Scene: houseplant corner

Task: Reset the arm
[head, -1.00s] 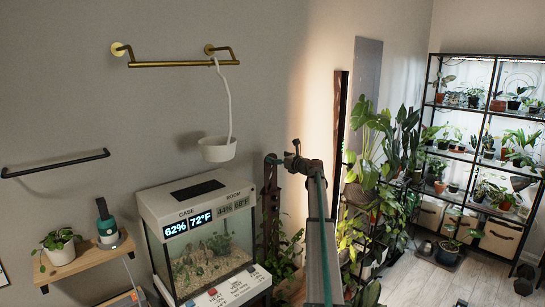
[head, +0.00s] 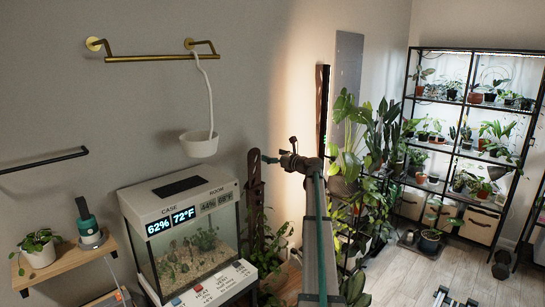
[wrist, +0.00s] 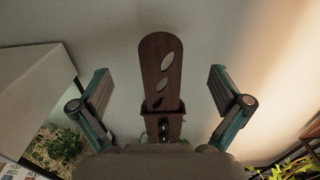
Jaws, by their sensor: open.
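My gripper (head: 272,158) is at the end of my raised arm, in front of the grey wall in the head view. In the wrist view, my gripper (wrist: 160,88) has its two teal-and-dark fingers spread wide apart, with nothing held between them. A dark brown wooden strip with oval holes (wrist: 160,65) stands upright against the wall beyond the fingers, seen through the gap. In the head view, this strip (head: 254,185) is just left of and below the gripper. I cannot tell the exact distance between them.
A terrarium (head: 190,255) with a digital display stands left of my arm. A white pot (head: 198,146) hangs from a brass rail (head: 160,58). A wooden shelf (head: 70,260) holds a plant. Leafy plants (head: 350,160) crowd the right; a black rack (head: 409,90) stands farther back.

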